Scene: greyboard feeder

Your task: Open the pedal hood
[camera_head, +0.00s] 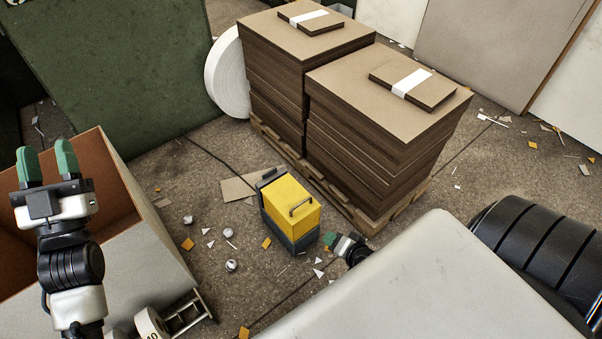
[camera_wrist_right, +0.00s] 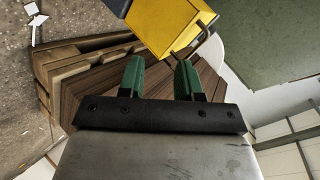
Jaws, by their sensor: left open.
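The yellow pedal hood (camera_head: 285,205) sits down over a dark grey pedal base (camera_head: 305,240) on the floor, in the middle of the head view. A dark bar handle (camera_head: 301,206) is on its top. In the right wrist view the hood (camera_wrist_right: 160,25) and its handle (camera_wrist_right: 190,40) are just beyond the fingertips. My right gripper (camera_wrist_right: 160,65) is open with nothing between its green fingers; whether a finger touches the handle I cannot tell. In the head view it is low, right of the hood. My left gripper (camera_head: 47,158) is open and empty, above the cardboard box.
Two stacks of greyboard (camera_head: 330,45) (camera_head: 385,125) stand on a pallet (camera_head: 370,222) behind and right of the hood. An open box (camera_head: 120,190) stands at left. A light grey panel (camera_head: 430,285) fills the front right. Scraps litter the floor.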

